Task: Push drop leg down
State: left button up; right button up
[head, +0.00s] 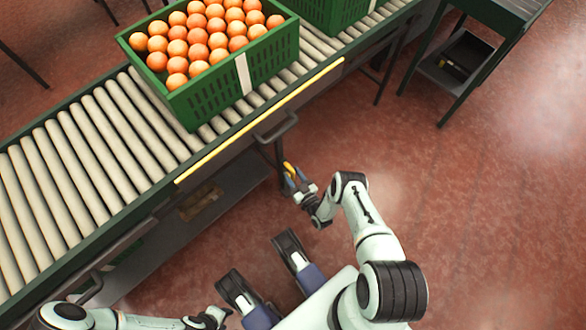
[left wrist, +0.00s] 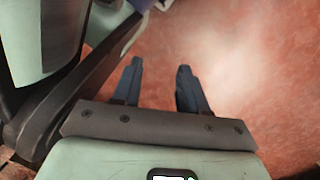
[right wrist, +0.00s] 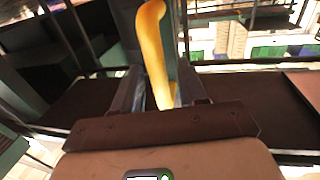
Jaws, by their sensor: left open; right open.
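A curved yellow handle (head: 288,168), which looks like part of the drop leg, shows below the conveyor's near side in the head view. In the right wrist view the yellow handle (right wrist: 152,50) stands upright between the fingers. My right gripper (head: 291,182) is open around or just in front of it; I cannot tell whether they touch. The rest of the leg is mostly hidden. My left gripper (left wrist: 158,82) is open and empty over bare floor in the left wrist view.
The roller conveyor (head: 75,165) runs diagonally, with a yellow strip (head: 262,120) and a grey pull handle (head: 277,127) on its near side. A green crate (head: 262,68) of oranges stands on the rollers. A dark side table (head: 500,12) is at upper right. The red floor (head: 480,230) at right is clear.

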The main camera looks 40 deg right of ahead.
pick_arm(q)
jog(key=w+r+t+p, duration=0.2)
jog(key=w+r+p, duration=0.1)
jog(key=w+r, duration=0.2)
jog(key=shift+w+d+t, duration=0.3)
jog(key=shift+w+d, duration=0.15)
jog(key=shift+w, duration=0.65)
pick_arm(e)
jog(key=s+a, duration=0.1)
jog(key=s, duration=1.2)
jog(key=shift+a, duration=0.3)
